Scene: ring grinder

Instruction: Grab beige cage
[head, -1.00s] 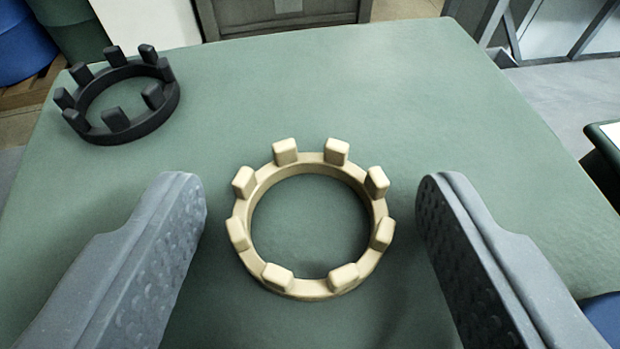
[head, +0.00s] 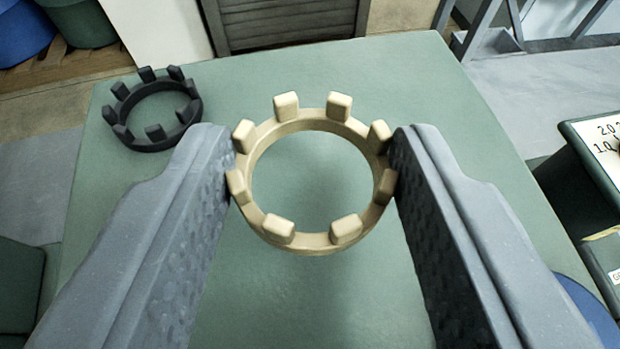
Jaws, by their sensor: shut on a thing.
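The beige cage (head: 312,118) is a ring with several upright block-shaped teeth. It sits between the two grey fingers of my gripper (head: 312,165) in the head view. The fingertips press on its left and right outer sides, so my gripper is shut on it. The cage looks raised above the green table top (head: 330,310), with a soft shadow below it. Its teeth point up and its middle is open.
A black toothed ring (head: 150,110) lies at the table's far left. A dark cabinet (head: 285,22) stands behind the table. At the right are a dark box with a numbered white top (head: 600,145) and a blue round object (head: 590,315).

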